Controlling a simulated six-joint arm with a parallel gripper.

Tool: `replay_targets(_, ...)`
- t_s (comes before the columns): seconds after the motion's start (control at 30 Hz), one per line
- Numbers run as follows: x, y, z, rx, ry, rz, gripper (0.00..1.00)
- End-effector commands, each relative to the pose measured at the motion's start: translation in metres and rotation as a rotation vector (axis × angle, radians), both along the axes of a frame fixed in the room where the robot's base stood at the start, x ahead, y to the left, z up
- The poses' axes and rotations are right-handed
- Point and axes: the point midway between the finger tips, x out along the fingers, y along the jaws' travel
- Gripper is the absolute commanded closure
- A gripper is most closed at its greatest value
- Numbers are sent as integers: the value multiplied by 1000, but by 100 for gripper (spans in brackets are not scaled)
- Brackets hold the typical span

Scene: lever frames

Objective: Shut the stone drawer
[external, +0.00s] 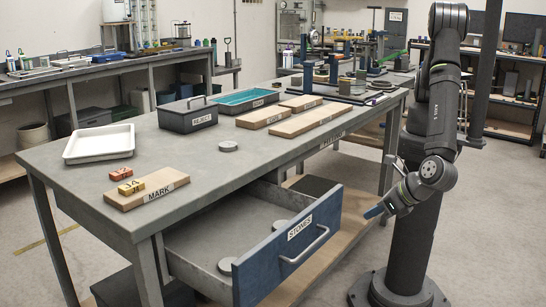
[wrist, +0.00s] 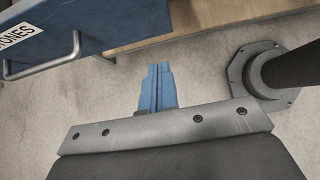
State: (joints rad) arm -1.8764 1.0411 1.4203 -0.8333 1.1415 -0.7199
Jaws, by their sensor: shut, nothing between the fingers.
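The stone drawer (external: 285,243) has a blue front labelled STONES and a grey bar handle (external: 303,246). It is pulled well out from under the grey table, and grey round stones (external: 228,266) lie inside. In the wrist view its blue front (wrist: 100,22) and handle (wrist: 45,62) show at the upper left. My gripper (external: 373,213) is to the right of the drawer front in the external view, apart from it. In the wrist view my gripper's blue fingers (wrist: 158,85) are together with nothing between them, over bare floor.
The table (external: 240,160) holds a white tray (external: 99,144), a MARK board (external: 147,188) with small blocks, a REJECT box (external: 188,115) and wooden boards (external: 310,119). My base stands on the floor at the right. Open floor lies in front of the drawer.

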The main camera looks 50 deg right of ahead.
Motion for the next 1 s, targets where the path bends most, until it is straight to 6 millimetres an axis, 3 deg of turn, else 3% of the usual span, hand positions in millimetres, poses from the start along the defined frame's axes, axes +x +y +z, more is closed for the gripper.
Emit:
replay_targets(0.2, 35, -1, -34, -4, -2, -2, 100)
replay_targets(0.43, 65, 0, -33, 0, -1, 0, 100)
replay_targets(1.0, 75, 0, -33, 0, -1, 1, 100)
